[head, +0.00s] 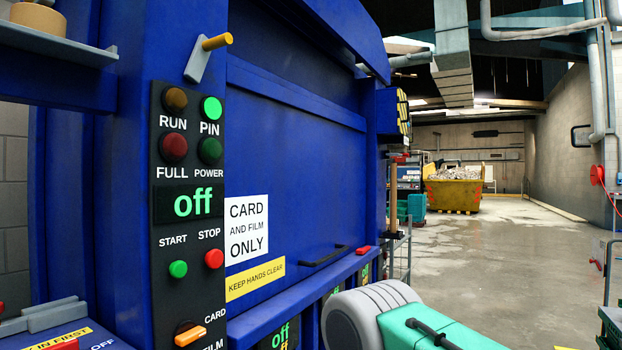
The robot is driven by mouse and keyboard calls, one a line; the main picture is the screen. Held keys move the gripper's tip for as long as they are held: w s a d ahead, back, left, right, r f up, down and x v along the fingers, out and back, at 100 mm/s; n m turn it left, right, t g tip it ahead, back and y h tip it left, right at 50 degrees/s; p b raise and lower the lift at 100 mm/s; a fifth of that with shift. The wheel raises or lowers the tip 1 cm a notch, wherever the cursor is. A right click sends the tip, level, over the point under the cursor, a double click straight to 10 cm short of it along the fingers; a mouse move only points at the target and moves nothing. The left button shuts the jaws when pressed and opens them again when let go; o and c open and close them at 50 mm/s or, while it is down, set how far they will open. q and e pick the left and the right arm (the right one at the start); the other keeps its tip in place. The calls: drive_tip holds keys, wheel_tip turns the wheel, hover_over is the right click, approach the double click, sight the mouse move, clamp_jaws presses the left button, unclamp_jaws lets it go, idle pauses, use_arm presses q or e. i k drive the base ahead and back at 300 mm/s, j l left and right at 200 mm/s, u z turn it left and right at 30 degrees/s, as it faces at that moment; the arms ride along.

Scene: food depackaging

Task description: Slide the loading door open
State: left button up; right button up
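The loading door appears to be the wide blue panel (310,190) on the front of the blue machine (130,60). It looks closed, with no gap showing. A black bar handle (322,256) sits low on it, toward its right end. A white "CARD AND FILM ONLY" sign and a yellow "KEEP HANDS CLEAR" label are at its lower left. Neither gripper shows. A grey and teal part, likely a link of my own arm, fills the bottom right of centre and hides some of the machine's lower front.
A control panel (188,290) left of the door has lamps, buttons and a display reading "off". A yellow-handled lever (208,55) sticks out above it. A yellow skip (453,194) stands far back. The concrete floor (500,270) at right is mostly clear.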

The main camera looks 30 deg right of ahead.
sight(294, 157)
drive_tip(key=z, duration=0.35)
drive_tip(key=i+l+z, duration=0.75)
drive_tip(key=i+l, duration=0.25)
